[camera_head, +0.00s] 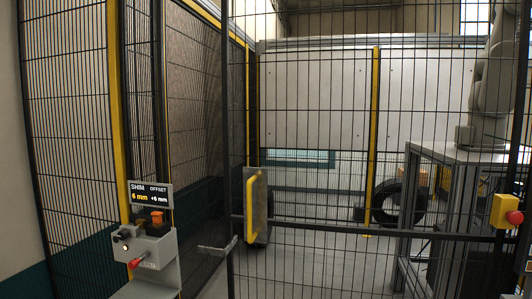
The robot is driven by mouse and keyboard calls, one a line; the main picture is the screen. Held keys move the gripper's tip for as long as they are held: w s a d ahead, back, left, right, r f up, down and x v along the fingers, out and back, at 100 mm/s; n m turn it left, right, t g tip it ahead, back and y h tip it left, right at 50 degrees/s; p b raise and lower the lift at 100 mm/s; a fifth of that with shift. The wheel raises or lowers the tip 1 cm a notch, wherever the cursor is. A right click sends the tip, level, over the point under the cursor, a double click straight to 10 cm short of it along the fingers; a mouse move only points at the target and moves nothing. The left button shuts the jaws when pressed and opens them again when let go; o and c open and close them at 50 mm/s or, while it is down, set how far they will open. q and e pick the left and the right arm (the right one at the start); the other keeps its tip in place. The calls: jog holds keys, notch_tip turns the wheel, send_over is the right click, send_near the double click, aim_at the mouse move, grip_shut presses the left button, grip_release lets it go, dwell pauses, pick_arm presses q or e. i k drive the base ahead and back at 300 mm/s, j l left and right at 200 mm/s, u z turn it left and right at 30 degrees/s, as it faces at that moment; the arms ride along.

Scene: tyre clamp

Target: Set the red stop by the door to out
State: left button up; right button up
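A red stop button (515,217) sticks out from the right side of a yellow box (501,210) at the right edge of the view. The box is on the dark post beside the mesh door (330,160). Whether the button is pressed in or out is too small to tell for sure. Neither of my grippers is in view.
A grey lever (217,247) juts from the door's left post. Behind the mesh are a tyre (381,204) and a framed table (455,153).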

aim_at(514, 218)
jog(key=z, duration=1.5)
